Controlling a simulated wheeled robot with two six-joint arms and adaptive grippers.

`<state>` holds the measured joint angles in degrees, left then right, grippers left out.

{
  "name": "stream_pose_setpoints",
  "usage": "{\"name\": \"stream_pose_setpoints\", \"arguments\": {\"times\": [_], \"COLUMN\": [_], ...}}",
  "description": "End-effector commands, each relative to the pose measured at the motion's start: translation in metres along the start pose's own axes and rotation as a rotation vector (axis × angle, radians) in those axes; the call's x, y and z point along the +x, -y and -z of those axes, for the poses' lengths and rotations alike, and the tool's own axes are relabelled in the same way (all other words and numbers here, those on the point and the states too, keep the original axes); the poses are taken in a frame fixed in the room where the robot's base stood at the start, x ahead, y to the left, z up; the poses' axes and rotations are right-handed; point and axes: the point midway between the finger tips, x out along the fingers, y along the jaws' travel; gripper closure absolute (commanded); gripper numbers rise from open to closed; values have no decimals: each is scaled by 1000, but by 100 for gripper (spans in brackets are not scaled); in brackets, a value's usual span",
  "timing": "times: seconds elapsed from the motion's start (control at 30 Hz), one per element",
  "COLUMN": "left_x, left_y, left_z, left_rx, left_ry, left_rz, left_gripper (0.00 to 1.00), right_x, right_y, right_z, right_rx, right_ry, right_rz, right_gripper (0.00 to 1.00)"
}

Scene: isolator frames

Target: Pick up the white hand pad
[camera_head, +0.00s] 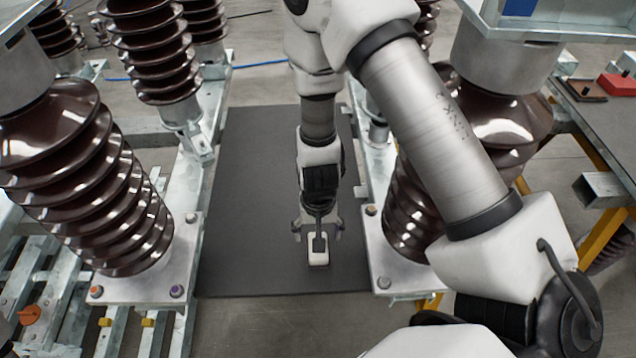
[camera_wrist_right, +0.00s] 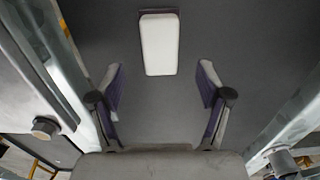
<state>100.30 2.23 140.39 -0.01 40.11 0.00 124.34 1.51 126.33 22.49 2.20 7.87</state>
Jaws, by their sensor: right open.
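The white hand pad (camera_head: 318,258) is a small white block with rounded edges. It lies on a dark grey mat (camera_head: 245,240) between two metal frames. In the right wrist view the pad (camera_wrist_right: 159,44) shows at the top centre, with a thin dark edge along its top. My right gripper (camera_head: 318,228) comes in from above and is open over the pad. In the wrist view the right gripper's fingers (camera_wrist_right: 160,82) stand well apart, below the pad, with bare mat between them. No contact with the pad shows. My left gripper is not in view.
Brown ribbed insulators stand on both sides, a large one at left (camera_head: 85,180) and one at right (camera_head: 405,205), partly behind my arm. Their metal base plates (camera_head: 140,285) border the mat. A bench at the right holds a red box (camera_head: 617,84). The mat left of the gripper is clear.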

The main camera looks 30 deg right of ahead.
Motion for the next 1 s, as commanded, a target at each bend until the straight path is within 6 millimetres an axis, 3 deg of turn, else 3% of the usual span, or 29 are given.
{"name": "stream_pose_setpoints", "arguments": {"times": [0.03, 0.17, 0.33, 0.6, 0.67, 0.8, 1.0], "left_x": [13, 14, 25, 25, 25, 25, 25], "left_y": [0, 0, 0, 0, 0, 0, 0], "left_z": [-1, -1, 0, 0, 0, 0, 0], "left_rx": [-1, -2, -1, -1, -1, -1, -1], "left_ry": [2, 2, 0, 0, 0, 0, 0], "left_rz": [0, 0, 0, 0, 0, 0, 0], "left_gripper": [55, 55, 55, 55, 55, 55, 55], "right_x": [14, 28, 61, 64, 64, 64, 64], "right_y": [0, -1, -2, -2, -2, -2, -2], "right_z": [0, 2, 6, 6, 6, 6, 6], "right_rx": [-2, 0, -2, -2, -2, -1, -1], "right_ry": [1, 3, 1, 0, 0, 1, 1], "right_rz": [0, -1, -1, 0, 0, 0, 0], "right_gripper": [23, 23, 23, 23, 41, 88, 88]}}
